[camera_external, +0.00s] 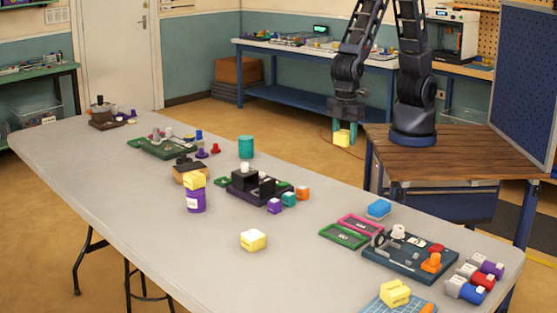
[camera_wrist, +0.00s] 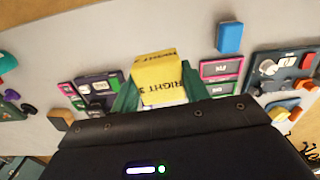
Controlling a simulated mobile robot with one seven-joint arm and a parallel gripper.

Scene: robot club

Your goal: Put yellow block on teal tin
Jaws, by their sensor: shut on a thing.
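A yellow block (camera_external: 342,138) is held between the fingers of my gripper (camera_external: 341,125), in the air beyond the far edge of the table. In the wrist view the same yellow block (camera_wrist: 160,72), with "RIGHT" printed on it, sits between the green fingers of my gripper (camera_wrist: 160,92). The teal tin (camera_external: 246,147) stands upright near the table's far edge, left of my gripper in the external view. Nothing rests on its top. A teal shape (camera_wrist: 7,62) is cut off at the wrist view's left edge; it may be the tin.
Another yellow block rests on a purple tin (camera_external: 195,201). A pale yellow block (camera_external: 253,240) lies on the table (camera_external: 150,240). A black device (camera_external: 252,187) with small cubes stands near the teal tin. A blue block (camera_external: 379,208) and a dark board (camera_external: 410,262) lie to the right.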

